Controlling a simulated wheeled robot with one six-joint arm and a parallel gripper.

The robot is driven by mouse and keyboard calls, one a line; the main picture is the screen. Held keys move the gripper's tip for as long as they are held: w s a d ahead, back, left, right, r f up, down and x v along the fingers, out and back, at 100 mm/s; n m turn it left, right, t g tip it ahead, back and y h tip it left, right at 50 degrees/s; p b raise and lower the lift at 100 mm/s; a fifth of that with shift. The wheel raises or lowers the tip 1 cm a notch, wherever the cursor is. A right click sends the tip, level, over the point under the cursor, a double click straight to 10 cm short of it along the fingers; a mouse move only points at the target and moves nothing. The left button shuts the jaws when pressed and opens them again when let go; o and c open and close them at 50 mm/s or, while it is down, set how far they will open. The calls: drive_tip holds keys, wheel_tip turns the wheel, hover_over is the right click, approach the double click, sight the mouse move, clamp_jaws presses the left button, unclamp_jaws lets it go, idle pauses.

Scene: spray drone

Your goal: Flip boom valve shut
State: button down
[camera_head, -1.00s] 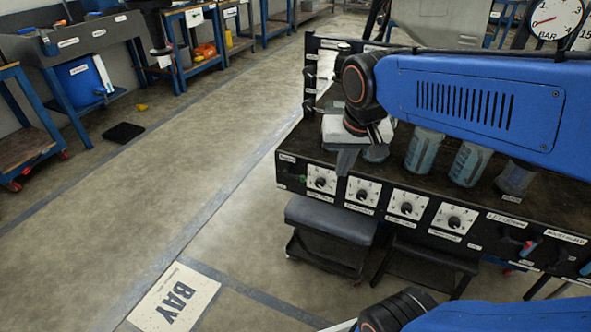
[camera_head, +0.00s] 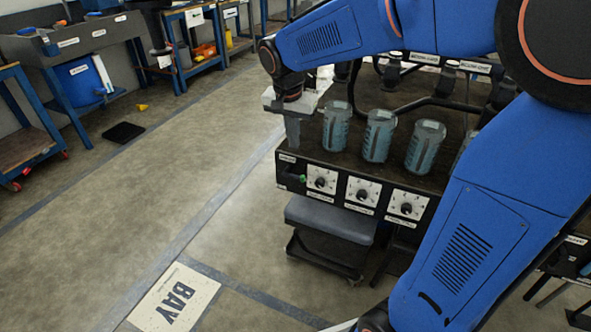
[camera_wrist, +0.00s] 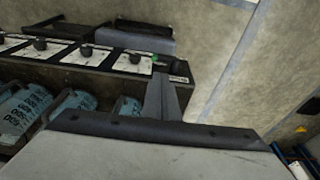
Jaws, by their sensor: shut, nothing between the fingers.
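A small dark valve with a green-tipped lever (camera_head: 301,178) sits at the left end of the bench's black front panel (camera_head: 330,205). Its label is too small to read, so I cannot tell for sure that it is the boom valve. The lever lies roughly sideways, with its green tip to the right. My gripper (camera_head: 293,143) is shut and empty, just above the panel's left end and apart from the lever. In the wrist view my gripper's closed fingers (camera_wrist: 162,88) point towards the panel's end and partly cover the dark valve, while its green tip (camera_wrist: 155,59) shows beyond them.
Dial plates with black knobs (camera_head: 321,182) run along the panel to the right of the valve. Blue measuring jugs (camera_head: 379,136) stand on the bench top close behind. A grey padded stool (camera_head: 325,222) is below the panel. Open floor (camera_head: 170,190) lies to the left.

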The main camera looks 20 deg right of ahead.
drive_tip(key=shift+w+a+f, duration=0.15)
drive_tip(key=shift+w+a, duration=0.05)
drive_tip(key=shift+w, duration=0.2)
drive_tip(key=f, duration=0.4)
drive_tip(key=w+d+f, duration=0.1)
drive_tip(key=f, duration=0.4)
drive_tip(key=w+f, duration=0.1)
drive_tip(key=f, duration=0.3)
drive_tip(key=shift+d+f, duration=0.35)
drive_tip(key=shift+d, duration=0.05)
